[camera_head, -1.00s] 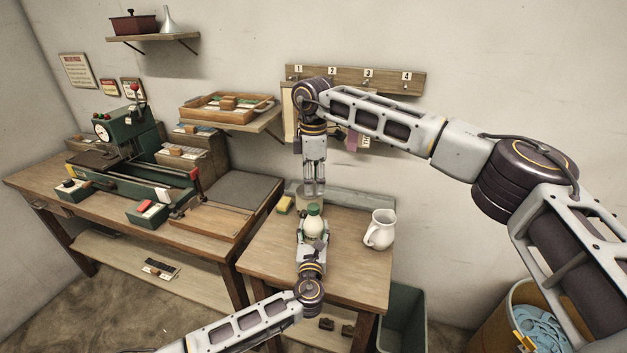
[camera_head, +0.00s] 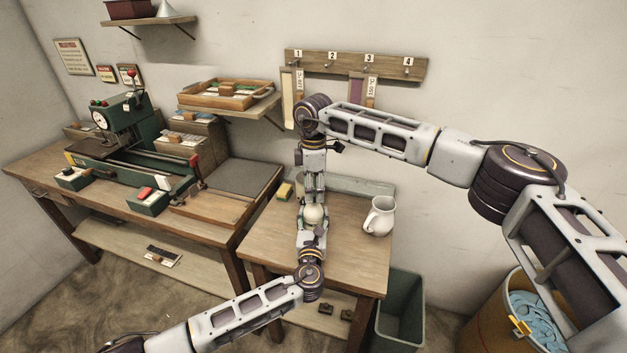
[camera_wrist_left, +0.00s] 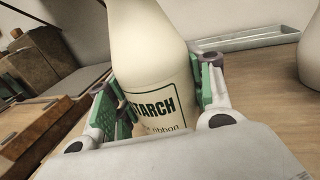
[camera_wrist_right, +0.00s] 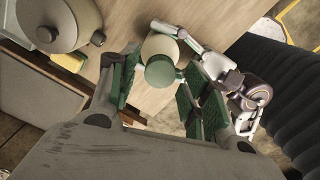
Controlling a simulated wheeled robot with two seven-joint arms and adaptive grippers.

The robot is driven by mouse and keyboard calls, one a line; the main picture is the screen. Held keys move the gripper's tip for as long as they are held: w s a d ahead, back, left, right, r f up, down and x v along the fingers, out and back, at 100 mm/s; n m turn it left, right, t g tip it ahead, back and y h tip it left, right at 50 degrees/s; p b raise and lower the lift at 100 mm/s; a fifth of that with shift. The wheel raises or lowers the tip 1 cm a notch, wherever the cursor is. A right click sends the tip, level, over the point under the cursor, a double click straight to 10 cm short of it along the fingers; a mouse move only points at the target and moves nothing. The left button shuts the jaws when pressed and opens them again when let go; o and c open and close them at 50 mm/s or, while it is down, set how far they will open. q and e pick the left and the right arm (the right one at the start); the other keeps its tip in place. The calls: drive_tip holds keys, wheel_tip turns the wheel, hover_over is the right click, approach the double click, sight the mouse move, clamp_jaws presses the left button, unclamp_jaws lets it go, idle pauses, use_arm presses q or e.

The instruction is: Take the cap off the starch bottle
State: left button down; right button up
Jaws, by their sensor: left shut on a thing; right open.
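The cream starch bottle (camera_head: 314,216) stands upright over the small table; its label shows in the left wrist view (camera_wrist_left: 158,105). My left gripper (camera_head: 311,224) is shut around the bottle's body, with green pads on both sides in the left wrist view (camera_wrist_left: 160,100). The green cap (camera_wrist_right: 160,72) is on the bottle in the right wrist view. My right gripper (camera_wrist_right: 158,88) is open, with its two green-padded fingers on either side of the cap and gaps visible. In the head view my right gripper (camera_head: 314,192) comes down from above and hides the cap.
A white pitcher (camera_head: 379,216) stands right of the bottle on the small table (camera_head: 350,262). A yellow sponge (camera_head: 285,191) lies to the left. A grey lidded pot (camera_wrist_right: 60,22) is close by. A green bin (camera_head: 400,312) stands below right. A workbench with a green machine (camera_head: 125,140) is left.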

drive_tip(key=shift+f, duration=0.35)
clamp_jaws()
drive_tip(key=shift+n, duration=0.3)
